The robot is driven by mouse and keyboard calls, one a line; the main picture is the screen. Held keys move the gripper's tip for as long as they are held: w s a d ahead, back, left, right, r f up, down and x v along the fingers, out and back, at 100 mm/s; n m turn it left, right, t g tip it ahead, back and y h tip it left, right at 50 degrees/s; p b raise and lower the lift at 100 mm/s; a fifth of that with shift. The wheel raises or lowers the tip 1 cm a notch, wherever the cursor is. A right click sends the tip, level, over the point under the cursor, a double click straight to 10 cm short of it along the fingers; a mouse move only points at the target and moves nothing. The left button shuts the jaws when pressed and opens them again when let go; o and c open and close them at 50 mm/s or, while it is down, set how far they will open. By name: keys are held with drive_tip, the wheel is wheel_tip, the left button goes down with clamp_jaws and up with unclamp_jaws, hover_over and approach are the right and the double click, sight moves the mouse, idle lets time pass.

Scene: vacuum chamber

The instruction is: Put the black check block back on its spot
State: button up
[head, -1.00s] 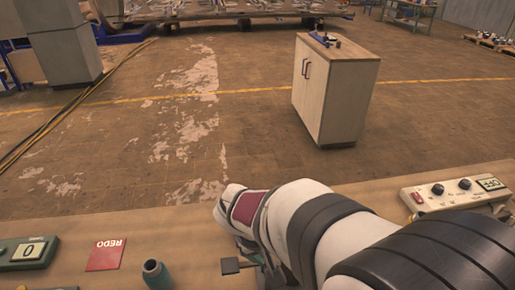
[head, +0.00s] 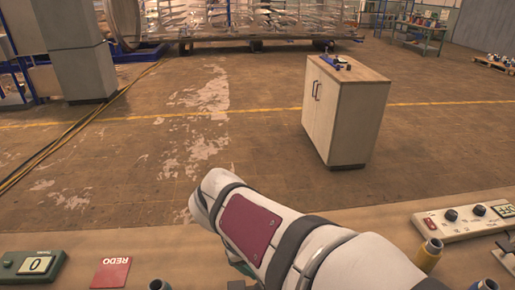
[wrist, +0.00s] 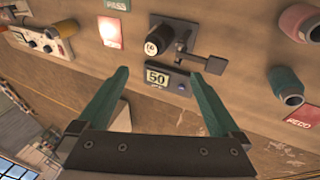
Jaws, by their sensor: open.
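In the wrist view my gripper (wrist: 155,72) has two green fingers spread apart, with nothing between them. Beyond the fingertips stands a small dark cylinder with a pale end mark (wrist: 157,41), which looks like the black check block. It is beside a dark tester with a lever (wrist: 205,60) and a display reading 50 (wrist: 157,78). I cannot tell whether the cylinder rests on the tester or on the bench. The block's spot cannot be made out for certain.
The wrist view shows a green PASS plate (wrist: 117,4) and teal-and-red cylinders (wrist: 286,86). A cabinet (head: 345,110) stands beyond.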

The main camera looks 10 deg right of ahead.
drive_tip(key=s+f+m+g+y, duration=0.3)
drive_tip(key=s+m+y, duration=0.3)
drive_tip(key=s, duration=1.1)
drive_tip(key=w+d+f+n+h, duration=0.1)
drive_tip(key=w+d+n, duration=0.3)
drive_tip(key=w+n, duration=0.75)
drive_tip(key=w+d+f+n+h, duration=0.15)
drive_tip(key=w+d+n, duration=0.35)
drive_tip(key=w+n, duration=0.65)
drive_tip(key=shift+n+t+y, duration=0.25)
drive_tip(key=shift+n+t, duration=0.05)
drive_tip(key=f, duration=1)
drive_tip(key=s+f, duration=0.1)
drive_tip(key=f, duration=0.4)
drive_tip(key=shift+a+f, duration=0.25)
drive_tip(key=shift+a, duration=0.05)
drive_tip(key=shift+c, duration=0.3)
clamp_jaws()
drive_tip(key=shift+a, duration=0.1)
